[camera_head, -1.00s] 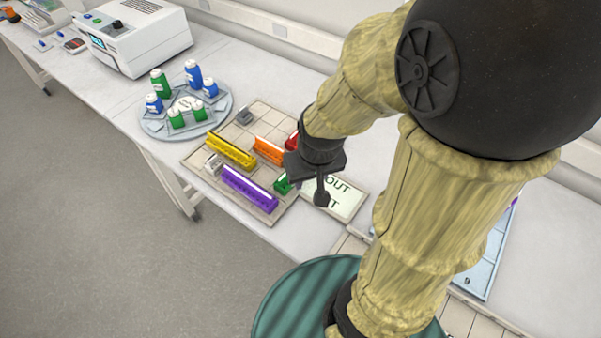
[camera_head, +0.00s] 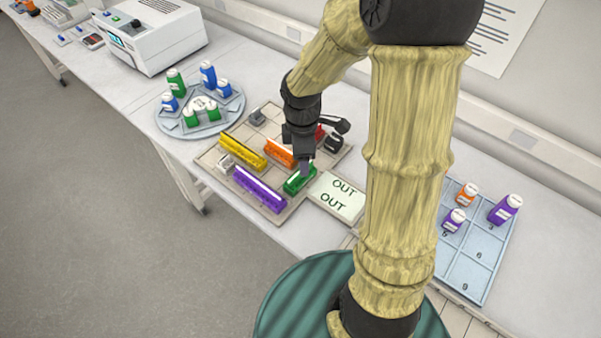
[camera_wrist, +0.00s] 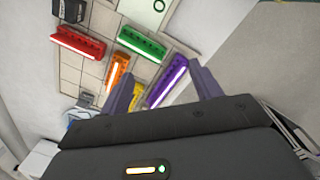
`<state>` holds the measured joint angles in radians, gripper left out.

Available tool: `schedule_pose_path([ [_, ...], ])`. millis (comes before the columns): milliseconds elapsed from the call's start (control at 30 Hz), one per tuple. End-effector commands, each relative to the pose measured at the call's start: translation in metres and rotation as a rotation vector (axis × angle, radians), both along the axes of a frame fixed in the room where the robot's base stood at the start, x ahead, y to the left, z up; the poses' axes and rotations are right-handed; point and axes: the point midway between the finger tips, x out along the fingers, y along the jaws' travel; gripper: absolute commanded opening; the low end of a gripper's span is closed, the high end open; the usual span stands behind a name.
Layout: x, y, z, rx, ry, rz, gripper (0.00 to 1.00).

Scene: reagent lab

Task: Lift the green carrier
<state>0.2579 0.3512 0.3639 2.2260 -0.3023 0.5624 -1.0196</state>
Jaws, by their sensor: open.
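The green carrier (camera_head: 299,179) is a short block with a pale strip along it, lying at the right edge of the tiled grid board (camera_head: 233,185). In the wrist view the green carrier (camera_wrist: 142,43) lies past the fingertips, apart from them. My gripper (camera_head: 304,163) is above the board, close over the green carrier and partly in front of it. In the wrist view my gripper (camera_wrist: 160,84) has its two fingers spread, with nothing held between them.
Purple (camera_head: 258,189), yellow (camera_head: 243,152) and orange (camera_head: 280,152) carriers lie near the green one. A red carrier (camera_wrist: 77,42) shows in the wrist view. An OUT plate (camera_head: 338,196) adjoins the board. A round bottle tray (camera_head: 172,125) stands behind left.

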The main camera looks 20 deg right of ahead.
Motion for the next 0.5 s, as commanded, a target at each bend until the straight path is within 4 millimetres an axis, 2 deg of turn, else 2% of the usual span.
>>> schedule_pose_path([
  [100, 0.022, 0.001, 0.003, 0.001, 0.035, 0.290, 0.64],
  [300, 0.051, 0.001, 0.003, 0.011, 0.057, 0.691, 0.64],
  [500, 0.059, 0.001, 0.003, 0.012, 0.057, 0.821, 0.64],
])
